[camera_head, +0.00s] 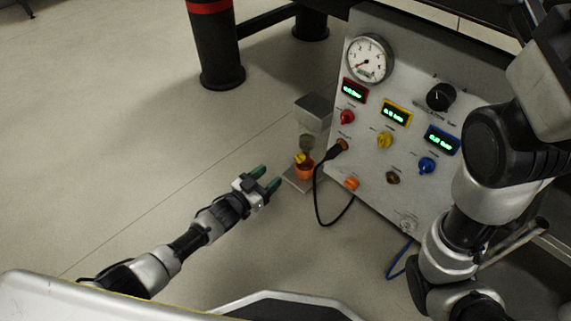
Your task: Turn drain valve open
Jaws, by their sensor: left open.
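A small drain assembly stands at the left side of the grey panel. It has a grey box (313,112) on top, a dark rounded bowl (306,143) under it, and a small yellow part (300,157) that looks like the drain valve. An orange cup (305,172) sits just below the yellow part, on a small plate (291,181). My left gripper (269,177) is open, with its two green-tipped fingers pointing at the cup and valve from the left, a short gap away. Nothing is between the fingers. My right arm shows at the right, but its gripper is not visible.
The grey panel (420,205) carries a round gauge (369,59), a black knob (440,97), and red (347,117), yellow (384,140) and blue (426,166) knobs under displays. A black cable (317,205) loops beside the cup. Open floor lies to the left.

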